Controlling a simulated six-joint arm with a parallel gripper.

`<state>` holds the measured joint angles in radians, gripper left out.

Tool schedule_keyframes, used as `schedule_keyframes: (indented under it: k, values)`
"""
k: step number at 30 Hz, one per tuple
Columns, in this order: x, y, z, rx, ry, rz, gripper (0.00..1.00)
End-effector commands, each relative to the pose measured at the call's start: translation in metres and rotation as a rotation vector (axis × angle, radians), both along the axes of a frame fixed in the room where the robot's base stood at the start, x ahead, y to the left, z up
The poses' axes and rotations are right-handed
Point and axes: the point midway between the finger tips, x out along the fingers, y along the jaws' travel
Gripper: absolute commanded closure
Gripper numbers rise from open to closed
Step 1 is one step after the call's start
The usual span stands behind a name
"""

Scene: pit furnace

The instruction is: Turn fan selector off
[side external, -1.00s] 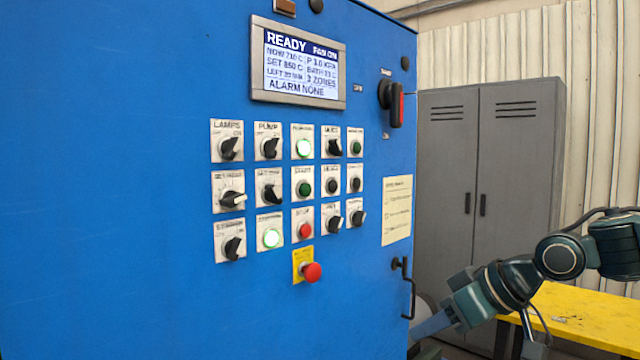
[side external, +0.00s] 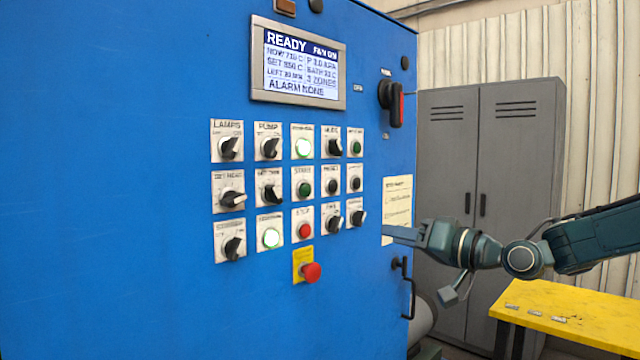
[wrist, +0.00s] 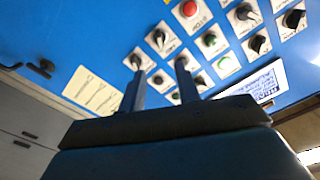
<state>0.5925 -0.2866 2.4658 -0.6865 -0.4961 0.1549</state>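The fan selector (side external: 333,217) is a black knob with a light pointer on a white plate, fourth in the bottom row of the blue cabinet. Its label is blurred but looks like FAN, and the pointer tilts to the upper right. It also shows in the wrist view (wrist: 158,39), beside the red button. My gripper (side external: 390,233) is level, at the cabinet's right edge beside the paper notice, pointing left. In the wrist view my gripper (wrist: 159,68) has its two fingers apart with nothing between them. The fan selector lies ahead of the fingertips, apart from them.
The display (side external: 300,65) reads READY and FAN ON. A similar selector (side external: 357,216) sits right of the fan selector; the red stop button (side external: 304,230) sits left. A red emergency knob (side external: 312,272) and a door handle (side external: 407,285) stick out. A yellow table (side external: 580,318) stands right.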

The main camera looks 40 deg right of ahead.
Motion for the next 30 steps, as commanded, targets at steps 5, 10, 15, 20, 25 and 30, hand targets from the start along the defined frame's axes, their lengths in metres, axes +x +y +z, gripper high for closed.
schedule_keyframes:
  k: [5,10,15,20,25,30]
  values:
    - [0.001,0.0,0.0,-0.001,0.001,0.0,0.67]
    - [0.006,0.0,0.0,-0.001,0.0,0.001,0.67]
    - [0.017,0.0,0.0,-0.001,0.003,0.003,0.67]
    - [0.033,0.001,0.0,-0.002,0.002,0.004,0.67]
    - [0.055,0.001,-0.001,-0.001,0.004,0.003,0.67]
    - [0.076,0.001,0.0,-0.001,0.002,0.002,0.67]
